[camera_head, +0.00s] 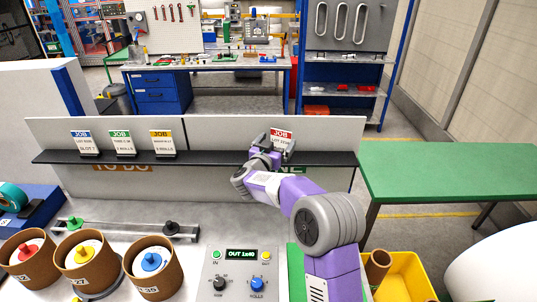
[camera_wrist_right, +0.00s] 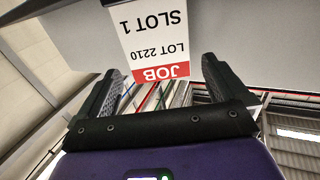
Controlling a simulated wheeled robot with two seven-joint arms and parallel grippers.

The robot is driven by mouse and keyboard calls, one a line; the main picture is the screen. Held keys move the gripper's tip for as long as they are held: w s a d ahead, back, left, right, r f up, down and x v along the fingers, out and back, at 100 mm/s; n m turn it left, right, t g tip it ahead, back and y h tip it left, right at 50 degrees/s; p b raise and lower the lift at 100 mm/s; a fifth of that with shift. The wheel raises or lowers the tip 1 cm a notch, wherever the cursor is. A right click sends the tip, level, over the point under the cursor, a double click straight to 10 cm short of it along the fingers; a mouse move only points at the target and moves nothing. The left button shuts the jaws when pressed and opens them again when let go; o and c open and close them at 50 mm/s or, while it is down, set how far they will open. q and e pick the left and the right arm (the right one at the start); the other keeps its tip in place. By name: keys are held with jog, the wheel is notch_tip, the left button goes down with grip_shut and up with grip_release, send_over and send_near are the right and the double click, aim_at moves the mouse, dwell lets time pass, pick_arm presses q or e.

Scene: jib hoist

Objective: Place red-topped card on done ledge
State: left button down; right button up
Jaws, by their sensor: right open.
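The red-topped card (camera_head: 281,138) stands upright at the right part of the dark ledge (camera_head: 332,158), above a green-lettered label that my arm mostly hides. In the right wrist view the card (camera_wrist_right: 153,40) appears upside down and reads JOB, LOT 2210, SLOT 1. My right gripper (camera_head: 274,149) is at the card's lower part, in front of the ledge. In the wrist view its fingers (camera_wrist_right: 160,82) are open, one on each side of the card, with gaps between. The card's foot is hidden in the head view. My left gripper is not in view.
Blue (camera_head: 82,143), green (camera_head: 121,142) and yellow-topped (camera_head: 162,142) cards stand on the ledge's left part, above the TO DO label. Below are brown tubs (camera_head: 153,268), a control box (camera_head: 238,270) and a yellow bin (camera_head: 405,275). A green table (camera_head: 450,180) stands right.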

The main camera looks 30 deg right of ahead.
jog(key=v, duration=0.9)
jog(key=shift+s+a, duration=0.25)
jog(key=shift+a, duration=0.05)
